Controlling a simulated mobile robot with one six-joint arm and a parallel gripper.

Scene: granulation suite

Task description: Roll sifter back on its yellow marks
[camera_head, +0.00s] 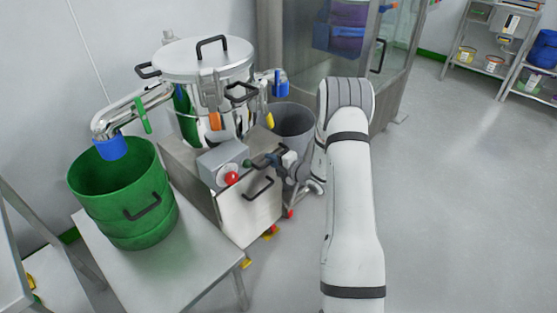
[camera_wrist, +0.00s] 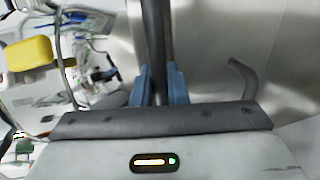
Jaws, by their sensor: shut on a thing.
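The sifter (camera_head: 205,62) is a steel machine with a round lidded drum, a boxy steel base (camera_head: 252,212) and a control box with a red button (camera_head: 231,178). My gripper (camera_head: 274,160) is at the upper right edge of the base. In the wrist view its blue fingertips (camera_wrist: 160,85) are closed around a dark bar handle (camera_wrist: 153,35) of the sifter. Another black handle (camera_head: 258,188) is on the base panel. Yellow floor marks (camera_head: 247,262) and (camera_head: 270,232) show near the base's lower edge; their fit to the casters is partly hidden.
A green drum (camera_head: 125,190) stands under the sifter's blue-ended left spout, on a steel table (camera_head: 190,262) close to the base. A grey bin (camera_head: 291,125) stands behind my gripper. A glass-fronted steel cabinet (camera_head: 300,60) is behind. The floor to the right is open (camera_head: 460,190).

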